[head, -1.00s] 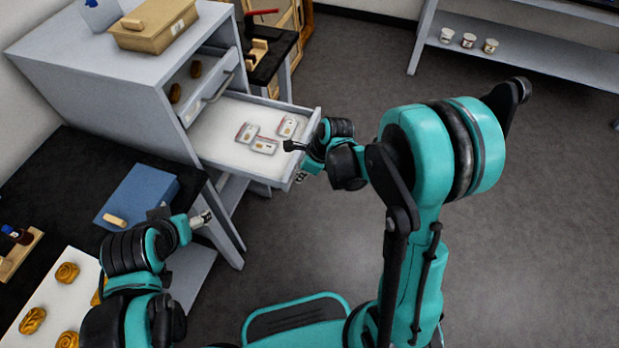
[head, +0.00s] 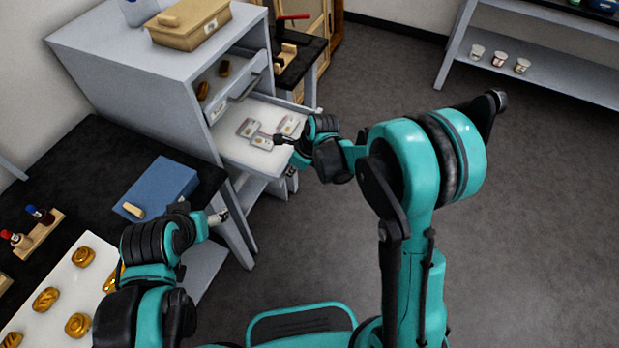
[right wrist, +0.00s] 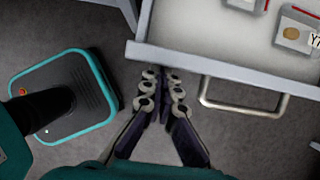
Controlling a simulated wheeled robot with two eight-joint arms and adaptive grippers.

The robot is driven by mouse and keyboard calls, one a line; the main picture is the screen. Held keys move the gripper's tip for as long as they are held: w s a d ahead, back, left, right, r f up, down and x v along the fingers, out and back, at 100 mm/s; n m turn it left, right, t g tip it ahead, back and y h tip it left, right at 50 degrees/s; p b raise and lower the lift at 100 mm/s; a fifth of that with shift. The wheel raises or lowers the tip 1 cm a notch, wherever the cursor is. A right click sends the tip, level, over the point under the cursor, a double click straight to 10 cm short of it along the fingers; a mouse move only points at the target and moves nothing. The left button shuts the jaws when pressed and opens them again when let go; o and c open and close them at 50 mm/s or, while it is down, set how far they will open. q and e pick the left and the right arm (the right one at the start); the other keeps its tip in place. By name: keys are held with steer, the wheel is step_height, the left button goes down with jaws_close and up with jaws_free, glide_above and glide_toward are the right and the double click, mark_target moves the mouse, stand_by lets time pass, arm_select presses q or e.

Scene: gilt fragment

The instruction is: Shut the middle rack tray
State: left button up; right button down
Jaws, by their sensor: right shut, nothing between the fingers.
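The grey rack cabinet (head: 130,75) stands at the upper left in the head view. Its middle tray (head: 232,151) is part-way out, a white-floored drawer holding a few small labelled packets (head: 262,138). The right wrist view shows its front panel (right wrist: 225,66) and bar handle (right wrist: 240,108). My right gripper (head: 280,139) is shut and empty at the tray's front. In the right wrist view its fingertips (right wrist: 161,82) are close against the front panel, left of the handle; exact contact is unclear. My left gripper (head: 219,217) is near the blue box, its fingers too small to read.
An upper tray (head: 225,85) with brown pieces sits above. A tan bin (head: 190,25) stands on the cabinet. A blue box (head: 158,185) and a white board (head: 62,300) with gilt pieces lie on the black table. The floor (head: 540,200) at right is clear.

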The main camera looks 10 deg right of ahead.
glide_toward(244, 160)
steer(key=x, duration=0.5)
steer(key=shift+f, duration=0.2)
